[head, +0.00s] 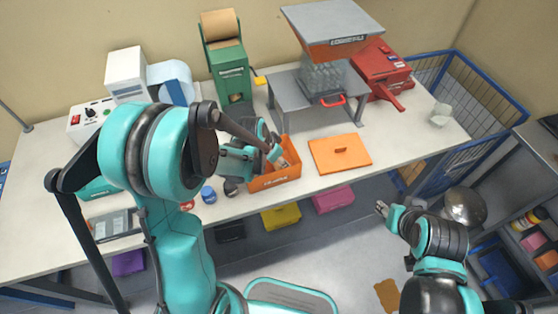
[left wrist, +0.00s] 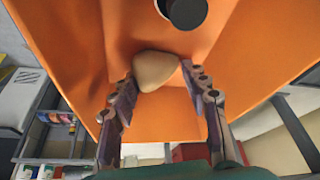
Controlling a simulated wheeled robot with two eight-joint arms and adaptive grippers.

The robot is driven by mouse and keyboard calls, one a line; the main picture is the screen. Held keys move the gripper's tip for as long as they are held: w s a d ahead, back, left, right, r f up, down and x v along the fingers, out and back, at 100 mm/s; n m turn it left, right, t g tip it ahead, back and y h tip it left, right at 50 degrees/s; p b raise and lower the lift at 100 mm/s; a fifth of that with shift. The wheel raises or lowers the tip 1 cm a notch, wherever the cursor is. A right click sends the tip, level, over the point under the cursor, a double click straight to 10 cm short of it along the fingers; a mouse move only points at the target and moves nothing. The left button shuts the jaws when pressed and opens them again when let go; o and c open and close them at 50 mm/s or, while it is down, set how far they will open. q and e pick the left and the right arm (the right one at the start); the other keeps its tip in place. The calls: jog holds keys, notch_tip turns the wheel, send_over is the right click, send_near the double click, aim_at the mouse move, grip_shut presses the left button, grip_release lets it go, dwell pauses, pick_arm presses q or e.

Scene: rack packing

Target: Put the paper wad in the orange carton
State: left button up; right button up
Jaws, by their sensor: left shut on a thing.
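The orange carton (head: 278,181) stands open near the front edge of the table, and its orange inside (left wrist: 240,45) fills much of the left wrist view. My left gripper (head: 277,146) is over the carton. In the left wrist view the left gripper's fingers (left wrist: 158,73) are shut on a beige rounded lump, which looks like the paper wad (left wrist: 155,72). The wad is at the carton; whether it touches a wall or the bottom I cannot tell. My right gripper (head: 382,208) is in front of the table, away from the carton; its jaws are too small to read.
A dark cylindrical thing (left wrist: 187,12) shows beside the wad. An orange lid (head: 340,154) lies right of the carton. A blue jar (head: 208,194) and a dark round thing (head: 231,187) stand left of it. A green dispenser (head: 231,75) stands behind.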

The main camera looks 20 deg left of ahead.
pick_arm(q)
jog(key=shift+f, duration=0.15)
jog(key=o, duration=0.5)
jog(key=shift+s+a+r, duration=0.1)
jog(key=shift+r, duration=0.45)
jog(key=p+v, duration=0.4)
jog(key=v, duration=0.7)
jog(key=s+r+n+t, duration=0.1)
jog(key=s+r+n, duration=0.1)
jog(key=s, duration=0.2)
jog(key=s+r+n+t+y, duration=0.1)
jog(key=s+r+n, duration=0.1)
jog(key=s+r, duration=0.1)
jog(key=s+r+n+t+y, duration=0.1)
jog(key=s+r+n, duration=0.1)
jog(key=s, duration=0.4)
jog(key=shift+s+a+r, duration=0.1)
jog(key=shift+a+r, duration=0.1)
jog(key=shift+r, duration=0.45)
